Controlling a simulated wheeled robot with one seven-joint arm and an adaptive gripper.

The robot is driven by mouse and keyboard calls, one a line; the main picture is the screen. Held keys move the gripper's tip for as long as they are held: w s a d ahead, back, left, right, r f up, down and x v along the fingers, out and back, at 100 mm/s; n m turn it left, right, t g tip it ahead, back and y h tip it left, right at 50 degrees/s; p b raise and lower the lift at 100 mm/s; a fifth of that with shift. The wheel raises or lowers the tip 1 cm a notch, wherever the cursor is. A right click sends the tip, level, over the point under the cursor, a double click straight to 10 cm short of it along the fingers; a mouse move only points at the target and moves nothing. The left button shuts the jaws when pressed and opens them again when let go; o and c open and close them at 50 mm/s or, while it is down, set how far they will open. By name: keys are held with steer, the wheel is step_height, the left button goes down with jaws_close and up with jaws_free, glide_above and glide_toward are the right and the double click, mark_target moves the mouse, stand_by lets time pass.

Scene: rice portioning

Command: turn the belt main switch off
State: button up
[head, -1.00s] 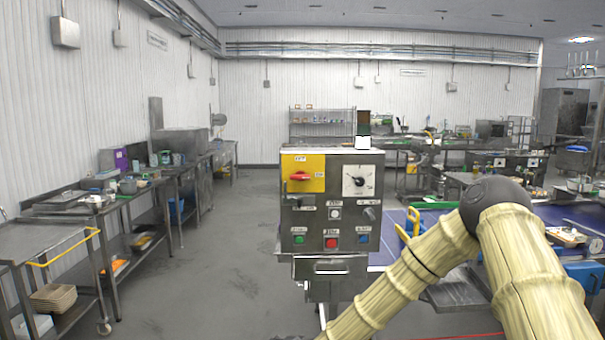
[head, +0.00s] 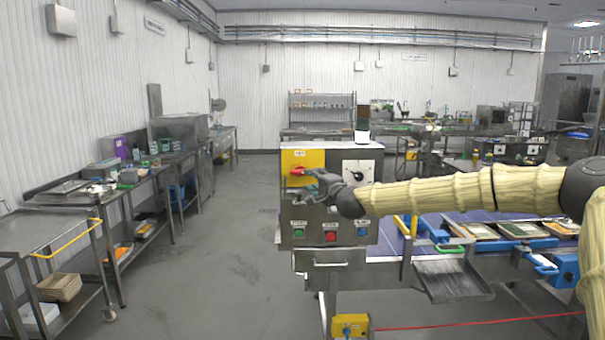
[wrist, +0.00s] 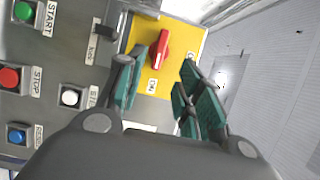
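The belt main switch is a red rotary handle (head: 297,171) on a yellow plate (head: 289,156) at the upper left of the control box; it also shows in the wrist view (wrist: 162,50). In the head view the handle lies roughly horizontal. My gripper (head: 318,182) is in front of the box, just right of and below the handle. In the wrist view its two green-padded fingers (wrist: 158,94) are spread apart with nothing between them. The handle appears beyond the fingertips, nearer the left finger; I cannot tell whether they touch.
A conveyor with trays (head: 520,230) stands right, below my arm. The floor left of the box (head: 215,250) is clear.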

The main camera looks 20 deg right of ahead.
mark_target(302, 173)
steer(key=shift+w+a+p, duration=0.15)
steer(key=shift+w+p, duration=0.4)
steer(key=shift+w, duration=0.95)
steer(key=shift+w+a+p, duration=0.2)
steer(key=shift+w+p, duration=0.3)
steer(key=shift+w, duration=0.95)
steer(key=shift+w+a+p, duration=0.15)
steer(key=shift+w+p, duration=0.4)
steer(key=shift+w, duration=0.95)
jaws_close()
